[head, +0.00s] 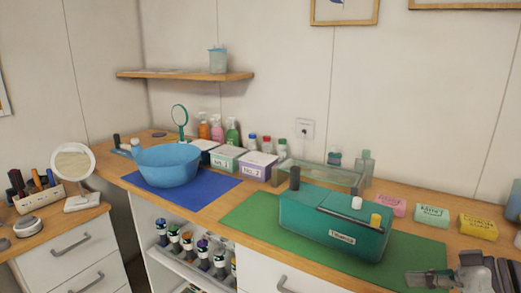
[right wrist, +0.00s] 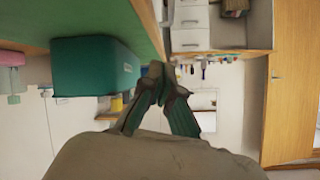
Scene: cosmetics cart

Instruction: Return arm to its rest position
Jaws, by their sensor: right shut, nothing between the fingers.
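My right gripper (head: 430,279) is at the lower right of the head view, over the right end of the green mat (head: 412,252), right of the teal box (head: 300,222). It also shows in the right wrist view (right wrist: 158,75), where its two fingers come together at the tips with nothing between them. The teal box in the right wrist view (right wrist: 90,68) is left of the fingers and apart from them. My left gripper is in neither view.
A blue bowl (head: 168,167) stands on a blue mat (head: 190,199) at the left of the counter. Small boxes, bottles and a clear tray (head: 318,173) line the back. Pink, green and yellow packets (head: 478,227) lie at the right. A round mirror (head: 73,165) stands on the side cabinet.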

